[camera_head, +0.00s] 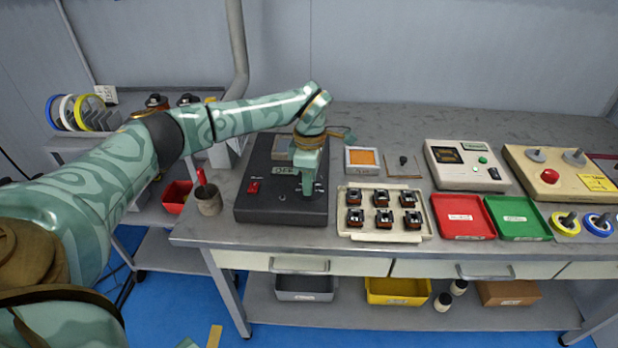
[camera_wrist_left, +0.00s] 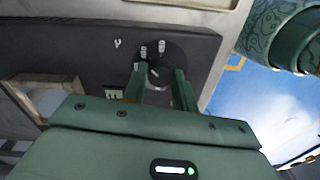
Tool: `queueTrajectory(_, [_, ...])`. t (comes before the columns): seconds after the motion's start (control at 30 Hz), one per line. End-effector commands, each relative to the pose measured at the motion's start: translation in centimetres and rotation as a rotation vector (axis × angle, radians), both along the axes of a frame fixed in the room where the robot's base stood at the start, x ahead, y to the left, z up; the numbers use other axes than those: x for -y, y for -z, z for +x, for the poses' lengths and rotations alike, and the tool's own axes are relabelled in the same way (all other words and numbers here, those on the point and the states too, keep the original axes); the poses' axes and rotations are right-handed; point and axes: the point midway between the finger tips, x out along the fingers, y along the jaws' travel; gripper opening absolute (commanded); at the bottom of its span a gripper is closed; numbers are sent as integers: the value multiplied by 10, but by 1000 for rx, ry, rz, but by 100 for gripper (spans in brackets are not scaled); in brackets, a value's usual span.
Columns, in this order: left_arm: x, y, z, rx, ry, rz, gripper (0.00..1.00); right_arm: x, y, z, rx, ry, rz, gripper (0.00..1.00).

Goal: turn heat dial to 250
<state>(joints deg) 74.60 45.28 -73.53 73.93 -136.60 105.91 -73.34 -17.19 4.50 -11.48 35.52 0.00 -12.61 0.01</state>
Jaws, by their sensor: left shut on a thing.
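The black heater box (camera_head: 255,209) stands on the bench at the left and has a red switch (camera_head: 253,187). My left gripper (camera_head: 308,187) points down over the right part of its top. In the left wrist view, the gripper's two fingers (camera_wrist_left: 159,84) straddle the round dark heat dial (camera_wrist_left: 155,72) and are shut on it. White scale marks show around the dial, but they are too small and blurred to read surely. In the head view the gripper hides the dial. My right gripper is in neither view.
A grey cup (camera_head: 208,201) stands left of the box. To its right are a cream tray (camera_head: 343,222) with several small coil parts, a red tray (camera_head: 463,216), a green tray (camera_head: 518,218) and a white meter unit (camera_head: 455,178).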

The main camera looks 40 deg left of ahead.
Motion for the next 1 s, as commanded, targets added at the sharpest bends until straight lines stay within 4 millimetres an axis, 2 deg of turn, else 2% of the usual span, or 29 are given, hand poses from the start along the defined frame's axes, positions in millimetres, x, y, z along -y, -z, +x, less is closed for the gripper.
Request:
queueTrajectory(0.27, [0, -6, 0, 3, -181, -1, 5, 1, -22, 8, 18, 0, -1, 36])
queueTrajectory(1.0, [-1, -6, 0, 4, -882, -2, 5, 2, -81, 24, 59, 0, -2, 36])
